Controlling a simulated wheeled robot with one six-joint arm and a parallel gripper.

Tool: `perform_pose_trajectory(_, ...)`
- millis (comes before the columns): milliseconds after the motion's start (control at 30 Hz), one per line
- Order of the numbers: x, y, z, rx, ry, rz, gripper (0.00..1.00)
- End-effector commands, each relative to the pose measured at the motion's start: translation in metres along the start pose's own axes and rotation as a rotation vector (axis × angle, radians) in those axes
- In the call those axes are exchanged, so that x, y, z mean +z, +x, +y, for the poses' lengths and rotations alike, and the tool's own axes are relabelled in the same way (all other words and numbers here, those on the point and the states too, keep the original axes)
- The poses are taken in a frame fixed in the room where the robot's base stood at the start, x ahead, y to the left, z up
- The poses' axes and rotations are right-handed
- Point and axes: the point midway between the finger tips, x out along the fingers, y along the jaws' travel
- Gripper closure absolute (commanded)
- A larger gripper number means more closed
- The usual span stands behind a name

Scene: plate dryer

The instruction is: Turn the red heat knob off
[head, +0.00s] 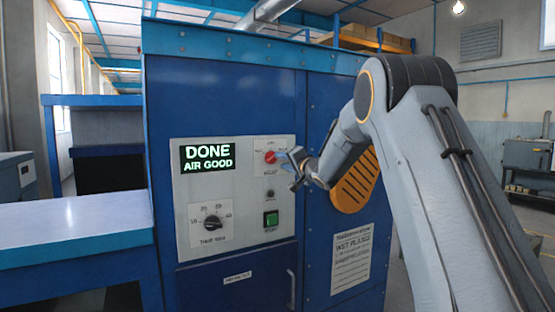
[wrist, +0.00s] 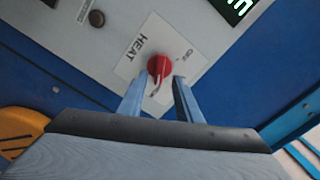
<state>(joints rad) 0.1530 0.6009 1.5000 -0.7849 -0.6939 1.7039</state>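The red heat knob (head: 270,157) sits at the upper right of the white control panel (head: 184,228) on the blue dryer. In the wrist view the knob (wrist: 159,66) sits on a white plate marked HEAT and OFF, with a pale pointer or handle below it. My gripper (wrist: 154,84) is open, its two fingers spread just short of the knob and to either side. In the head view my gripper (head: 288,163) is right beside the knob, on its right. I cannot tell whether a fingertip touches it.
The panel has a lit display (head: 207,157) reading DONE AIR GOOD, a black timer dial (head: 212,222) and a green button (head: 271,219). An orange slotted vent (head: 354,187) is right of my gripper. A blue conveyor table (head: 75,222) stands at left.

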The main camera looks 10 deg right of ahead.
Motion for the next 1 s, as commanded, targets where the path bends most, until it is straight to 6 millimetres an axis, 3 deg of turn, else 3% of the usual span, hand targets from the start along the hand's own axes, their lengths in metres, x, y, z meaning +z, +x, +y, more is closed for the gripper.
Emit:
perform_pose_trajectory(300, 0.0, 0.04, 0.0, 0.002, 0.0, 0.0, 0.69)
perform_pose_trajectory(700, 0.0, 0.047, 0.0, 0.002, -0.001, 0.001, 0.69)
perform_pose_trajectory(900, 0.0, 0.047, 0.0, 0.002, -0.001, 0.001, 1.0)
perform_pose_trajectory(1000, 0.0, 0.047, 0.0, 0.002, -0.001, 0.001, 1.0)
